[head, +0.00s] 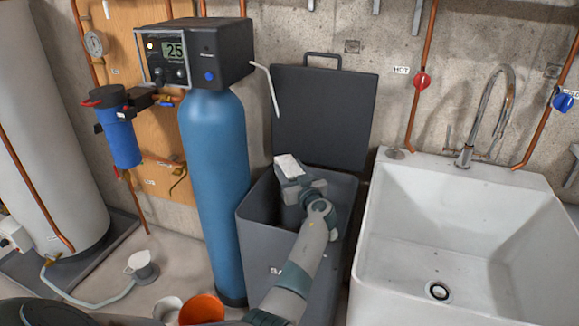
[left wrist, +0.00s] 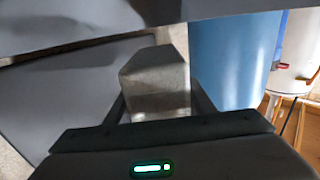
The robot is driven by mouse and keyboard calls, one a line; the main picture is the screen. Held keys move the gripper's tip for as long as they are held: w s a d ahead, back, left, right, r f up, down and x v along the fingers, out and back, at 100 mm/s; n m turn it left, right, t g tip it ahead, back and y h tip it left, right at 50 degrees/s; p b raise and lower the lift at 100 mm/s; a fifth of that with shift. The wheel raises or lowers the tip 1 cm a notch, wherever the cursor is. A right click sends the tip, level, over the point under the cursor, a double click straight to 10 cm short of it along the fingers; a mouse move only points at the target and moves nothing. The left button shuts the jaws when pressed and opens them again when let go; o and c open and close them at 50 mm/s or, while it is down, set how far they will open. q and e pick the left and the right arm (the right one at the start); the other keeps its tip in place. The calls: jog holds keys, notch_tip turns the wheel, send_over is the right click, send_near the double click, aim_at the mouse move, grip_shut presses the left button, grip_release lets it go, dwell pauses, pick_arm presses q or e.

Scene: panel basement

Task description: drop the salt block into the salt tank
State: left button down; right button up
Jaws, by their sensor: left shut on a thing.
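The salt block (head: 290,166) is a pale, whitish block at the end of my left arm in the head view. My left gripper (head: 292,182) is shut on it, over the open top of the dark grey salt tank (head: 262,238). In the left wrist view the salt block (left wrist: 157,82) sits between the two fingers of my left gripper (left wrist: 160,110). The tank's dark lid (head: 325,115) stands raised against the wall. My arm hides much of the tank's opening and inside. My right gripper is not in view.
The blue softener cylinder (head: 215,190) stands close left of the tank. A white sink (head: 455,230) stands close on the right. A thin pale tube (head: 268,88) hangs from the control head (head: 200,52). An orange bucket (head: 201,309) and a white cup (head: 142,264) stand on the floor.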

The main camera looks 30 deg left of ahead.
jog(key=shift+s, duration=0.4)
pick_arm(q)
jog(key=c, duration=0.8)
grip_release()
jog(key=shift+o, duration=0.2)
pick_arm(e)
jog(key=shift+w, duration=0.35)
